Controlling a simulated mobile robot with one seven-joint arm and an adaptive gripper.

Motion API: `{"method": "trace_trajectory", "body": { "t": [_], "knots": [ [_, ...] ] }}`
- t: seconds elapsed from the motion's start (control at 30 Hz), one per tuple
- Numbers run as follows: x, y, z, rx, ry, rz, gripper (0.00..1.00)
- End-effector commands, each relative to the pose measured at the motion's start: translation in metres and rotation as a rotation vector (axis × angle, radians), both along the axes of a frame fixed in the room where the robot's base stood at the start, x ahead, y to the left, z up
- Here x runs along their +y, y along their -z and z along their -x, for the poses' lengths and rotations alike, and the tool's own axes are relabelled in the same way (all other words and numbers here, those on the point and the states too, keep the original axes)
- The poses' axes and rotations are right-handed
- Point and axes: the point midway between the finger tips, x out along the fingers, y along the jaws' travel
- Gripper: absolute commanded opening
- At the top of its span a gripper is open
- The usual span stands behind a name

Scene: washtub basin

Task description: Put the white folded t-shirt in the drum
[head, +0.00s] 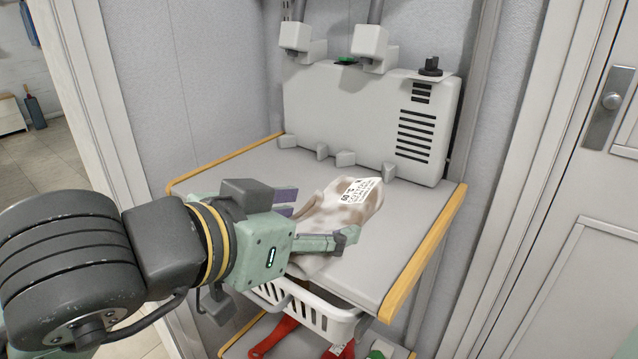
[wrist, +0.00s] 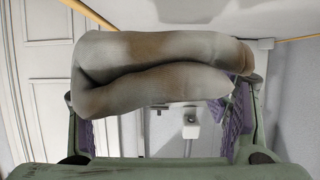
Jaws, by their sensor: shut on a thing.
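The white folded t-shirt (head: 337,210) has brownish stains and a printed white label. My gripper (head: 318,222) is shut on it above the grey shelf, one finger on each side. In the wrist view the folded shirt (wrist: 165,75) fills the upper middle as a thick, rounded fold between the fingers of my gripper (wrist: 165,110). In the head view, part of the shirt is hidden behind the near finger. I cannot tell whether it touches the shelf. No drum is recognisable in either view.
The grey shelf (head: 408,210) has wooden edging and free room at right. A pale grey vented unit (head: 365,115) stands at its back. Below the front edge are a white basket (head: 318,318) and red items (head: 275,338). A white door (head: 590,200) is at right.

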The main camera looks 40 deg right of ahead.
Motion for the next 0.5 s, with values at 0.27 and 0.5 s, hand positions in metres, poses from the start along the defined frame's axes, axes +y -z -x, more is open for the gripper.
{"method": "trace_trajectory", "body": {
  "t": [0.27,0.5],
  "knots": [
    [-0.004,-0.004,-0.014,0.006,-0.001,0.002,0.38],
    [-0.015,-0.004,-0.054,0.009,-0.001,0.003,0.38]
  ]
}}
